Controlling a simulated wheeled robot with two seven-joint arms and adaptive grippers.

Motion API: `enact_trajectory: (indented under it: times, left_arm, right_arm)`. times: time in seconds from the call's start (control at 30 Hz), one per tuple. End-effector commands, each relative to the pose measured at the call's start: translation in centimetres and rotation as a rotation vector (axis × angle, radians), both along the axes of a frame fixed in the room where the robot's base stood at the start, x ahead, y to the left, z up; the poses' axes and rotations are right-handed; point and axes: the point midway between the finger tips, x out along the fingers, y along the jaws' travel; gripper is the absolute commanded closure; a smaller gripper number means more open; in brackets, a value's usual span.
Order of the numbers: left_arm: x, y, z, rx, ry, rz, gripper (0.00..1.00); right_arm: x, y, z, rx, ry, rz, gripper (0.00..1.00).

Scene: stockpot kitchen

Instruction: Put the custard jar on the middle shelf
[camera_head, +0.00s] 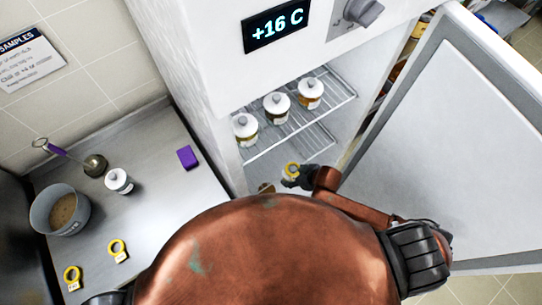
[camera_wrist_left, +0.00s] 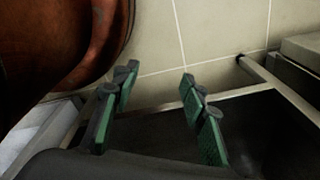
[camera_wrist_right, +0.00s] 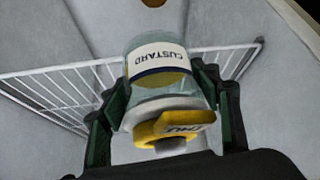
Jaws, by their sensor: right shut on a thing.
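The custard jar (camera_wrist_right: 160,75) is glass with a white label reading CUSTARD, upside down in the right wrist view. A yellow ring tag (camera_wrist_right: 172,127) sits around its lid. My right gripper (camera_wrist_right: 165,100) is shut on the jar, with a finger on each side. In the head view the right gripper (camera_head: 297,180) and the tagged jar (camera_head: 290,173) are at the open cabinet, near the wire shelves and mostly hidden by my body. The upper visible shelf (camera_head: 335,98) holds three white-lidded jars (camera_head: 277,105). A lower wire shelf (camera_head: 308,143) looks empty. My left gripper (camera_wrist_left: 160,85) is open and empty.
The cabinet door (camera_head: 440,150) stands open at the right. On the left counter are a pot (camera_head: 60,210), a ladle (camera_head: 94,165), a white-lidded jar (camera_head: 118,181), a purple block (camera_head: 187,157) and two yellow ring tags (camera_head: 117,250). The counter's middle is clear.

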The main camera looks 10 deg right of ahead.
Motion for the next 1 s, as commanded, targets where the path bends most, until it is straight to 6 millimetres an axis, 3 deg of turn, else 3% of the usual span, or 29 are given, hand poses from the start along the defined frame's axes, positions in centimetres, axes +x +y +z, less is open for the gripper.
enact_trajectory:
  times: [0.2, 0.43, 0.67, 0.83, 1.0]
  left_arm:
    - [0.8, 0.0, 0.4, 0.0, -0.011, -0.001, 0.6]
    - [1.4, -0.1, 0.6, -0.001, -0.019, -0.002, 0.6]
    - [1.3, -0.1, 0.6, -0.001, -0.018, -0.002, 0.6]
    - [1.2, -0.1, 0.5, -0.001, -0.016, -0.002, 0.6]
    - [1.1, -0.1, 0.5, -0.001, -0.014, -0.002, 0.6]
  right_arm:
    - [4.8, 3.3, 0.3, 0.002, -0.004, 0.001, 0.81]
    - [8.9, 6.1, 0.3, 0.003, -0.004, 0.003, 0.81]
    - [10.0, 7.0, -0.2, 0.002, 0.001, 0.002, 0.81]
    - [10.0, 6.9, -2.4, -0.001, 0.002, 0.003, 0.81]
    - [10.0, 7.0, -3.4, 0.001, -0.001, 0.004, 0.81]
